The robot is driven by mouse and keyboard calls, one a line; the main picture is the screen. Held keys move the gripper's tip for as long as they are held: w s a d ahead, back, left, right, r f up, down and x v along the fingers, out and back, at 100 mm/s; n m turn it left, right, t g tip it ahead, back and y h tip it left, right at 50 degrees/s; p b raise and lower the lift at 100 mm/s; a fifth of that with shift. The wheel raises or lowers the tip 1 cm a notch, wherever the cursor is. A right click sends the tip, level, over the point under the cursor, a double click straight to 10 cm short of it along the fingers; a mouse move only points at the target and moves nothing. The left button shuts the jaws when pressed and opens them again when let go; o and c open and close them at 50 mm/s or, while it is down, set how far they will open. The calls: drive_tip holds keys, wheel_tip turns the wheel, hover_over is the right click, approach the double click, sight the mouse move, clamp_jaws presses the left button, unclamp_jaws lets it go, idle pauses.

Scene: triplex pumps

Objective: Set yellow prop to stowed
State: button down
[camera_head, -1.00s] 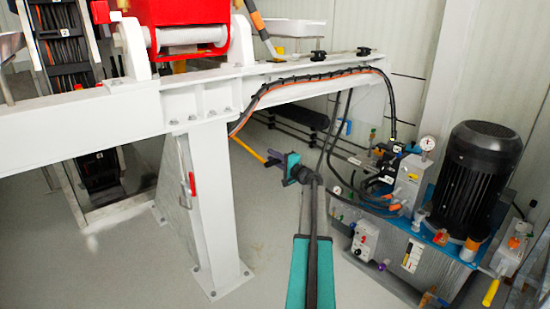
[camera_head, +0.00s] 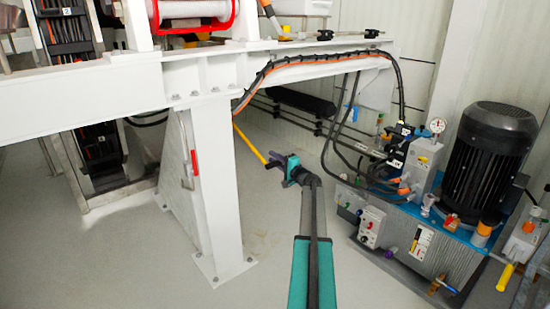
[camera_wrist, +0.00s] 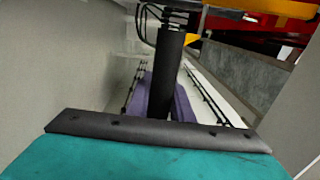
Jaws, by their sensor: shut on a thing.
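The yellow prop (camera_head: 249,142) is a thin rod in the head view. It slants down and right from behind the white column under the beam to a dark end at my gripper. A yellow part (camera_wrist: 262,7) shows at the top of that view. The prop's upper end is hidden behind the column and beam in the head view.
A white beam (camera_head: 110,88) on a column (camera_head: 218,190) stands left of my gripper, with a red handle (camera_head: 195,162) on a side plate. Black and orange hoses (camera_head: 300,62) run along the beam. A hydraulic unit with a black motor (camera_head: 493,150) stands right. The floor between is clear.

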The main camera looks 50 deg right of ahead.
drive_tip(key=shift+w+d+f+b, duration=0.2)
drive_tip(key=shift+w+f+b, duration=0.05)
drive_tip(key=shift+f, duration=0.35)
drive_tip(key=shift+w+d+f+b, duration=0.15)
drive_tip(key=shift+w+f+b, duration=0.1)
drive_tip(key=shift+f, duration=0.3)
drive_tip(key=c, duration=1.7)
unclamp_jaws()
drive_tip(key=shift+c, duration=0.2)
drive_tip(key=shift+o, duration=0.9)
drive_tip(key=shift+a, duration=0.15)
drive_tip(key=s+a+p, duration=0.2)
drive_tip(key=s+p, duration=0.2)
drive_tip(key=s, duration=0.9)
drive_tip(key=shift+s+a+f, duration=0.15)
drive_tip(key=shift+s+f, duration=0.15)
